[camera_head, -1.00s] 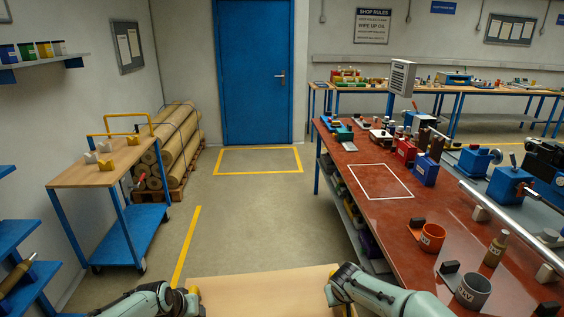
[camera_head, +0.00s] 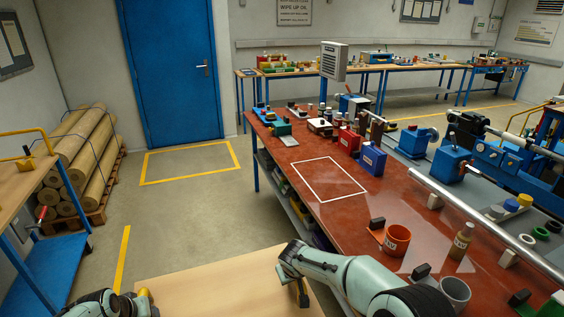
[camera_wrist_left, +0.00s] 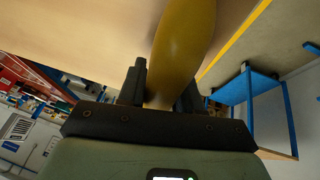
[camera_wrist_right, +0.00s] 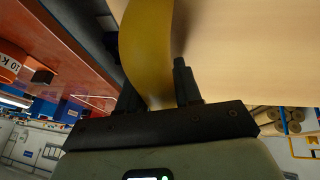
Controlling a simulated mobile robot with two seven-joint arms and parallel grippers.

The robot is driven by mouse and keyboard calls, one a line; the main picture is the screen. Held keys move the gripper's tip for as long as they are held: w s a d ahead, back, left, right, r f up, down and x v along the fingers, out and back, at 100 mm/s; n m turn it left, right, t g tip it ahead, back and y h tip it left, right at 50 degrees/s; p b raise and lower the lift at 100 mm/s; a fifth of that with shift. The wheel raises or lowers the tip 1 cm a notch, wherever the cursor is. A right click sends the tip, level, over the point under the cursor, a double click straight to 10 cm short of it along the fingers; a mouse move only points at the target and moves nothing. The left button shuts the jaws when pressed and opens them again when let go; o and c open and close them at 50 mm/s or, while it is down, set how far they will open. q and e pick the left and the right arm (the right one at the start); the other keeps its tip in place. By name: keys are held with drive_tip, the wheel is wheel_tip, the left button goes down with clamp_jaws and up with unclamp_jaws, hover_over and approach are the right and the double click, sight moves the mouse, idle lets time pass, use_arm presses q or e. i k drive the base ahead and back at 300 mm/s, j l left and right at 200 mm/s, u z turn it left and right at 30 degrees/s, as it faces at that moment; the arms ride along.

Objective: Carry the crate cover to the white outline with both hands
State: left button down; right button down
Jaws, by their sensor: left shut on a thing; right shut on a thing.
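The crate cover (camera_head: 222,290) is a flat light-wood board at the bottom of the head view, partly cut off by the frame. My left gripper (camera_head: 145,300) is at its left side, shut on a yellow handle (camera_wrist_left: 180,45) that shows in the left wrist view. My right gripper (camera_head: 293,278) is at its right side, shut on another yellow handle (camera_wrist_right: 146,50), seen in the right wrist view. The white outline (camera_head: 347,173) is a bare four-sided frame on the red bench top (camera_head: 270,140), ahead and to the right of the cover.
An orange cup (camera_head: 396,240), a bottle (camera_head: 462,240) and a grey cup (camera_head: 455,291) stand on the bench nearer than the outline. A blue box (camera_head: 372,158) stands just right of it. A trolley (camera_head: 20,185) is at left; open floor (camera_head: 190,215) lies between.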

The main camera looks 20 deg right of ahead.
sight(322, 177)
drive_tip(key=i, duration=1.6)
drive_tip(key=i+j+z, duration=0.1)
drive_tip(key=i+z, duration=0.2)
drive_tip(key=i, duration=0.45)
drive_tip(key=i+z, duration=0.5)
drive_tip(key=z, duration=0.15)
drive_tip(key=i+z, duration=0.2)
drive_tip(key=z, duration=0.3)
drive_tip(key=i+j+z, duration=0.15)
drive_tip(key=z, duration=0.3)
drive_tip(key=i+j+z, duration=0.1)
drive_tip(key=j+z, duration=0.15)
drive_tip(key=z, duration=0.25)
drive_tip(key=i+j+z, duration=0.15)
drive_tip(key=j+z, duration=0.15)
drive_tip(key=i+j+z, duration=0.15)
drive_tip(key=j+z, duration=0.2)
